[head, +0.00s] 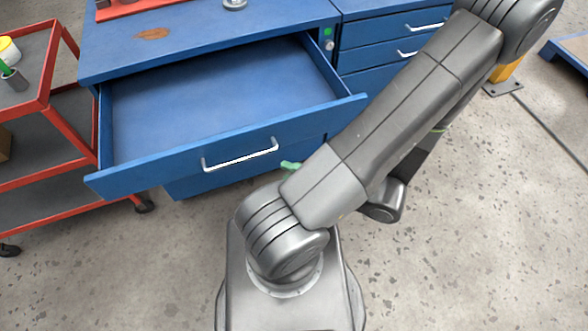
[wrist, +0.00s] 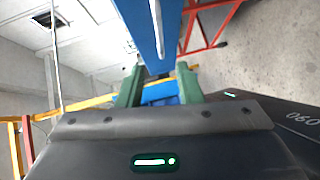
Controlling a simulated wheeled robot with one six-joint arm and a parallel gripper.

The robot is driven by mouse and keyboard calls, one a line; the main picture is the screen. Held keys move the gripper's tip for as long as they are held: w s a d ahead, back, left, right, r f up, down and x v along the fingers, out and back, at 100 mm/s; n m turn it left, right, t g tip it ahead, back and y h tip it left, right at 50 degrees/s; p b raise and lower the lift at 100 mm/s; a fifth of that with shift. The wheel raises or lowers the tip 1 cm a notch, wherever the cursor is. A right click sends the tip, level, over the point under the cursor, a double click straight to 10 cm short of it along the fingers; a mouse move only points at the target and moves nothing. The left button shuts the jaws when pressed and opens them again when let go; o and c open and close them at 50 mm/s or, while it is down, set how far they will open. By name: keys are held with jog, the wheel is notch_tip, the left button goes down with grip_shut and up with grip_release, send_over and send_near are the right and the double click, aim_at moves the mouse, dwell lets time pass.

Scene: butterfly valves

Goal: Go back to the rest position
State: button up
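The blue cabinet (head: 215,40) has its top drawer (head: 200,95) pulled out, and the drawer is empty. Its silver handle (head: 240,155) is on the drawer front. In the wrist view, the drawer front (wrist: 143,28) and the handle (wrist: 156,25) run up from just beyond my fingertips. My gripper (wrist: 160,68) has two green fingers held apart, with nothing gripped between them. In the head view, my arm hides most of the gripper; only a green fingertip (head: 290,165) shows, right of the handle and apart from it in the picture.
A red cart (head: 50,110) stands left of the open drawer. More blue drawers (head: 390,40) are behind my arm on the right. A yellow post (head: 505,75) stands on the far right. The speckled floor (head: 480,220) is clear at the right and front.

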aim_at(245, 160)
dwell(0.3)
jog(key=shift+b+x, duration=0.7)
jog(key=shift+x, duration=6.15)
jog(key=shift+w+r, duration=0.1)
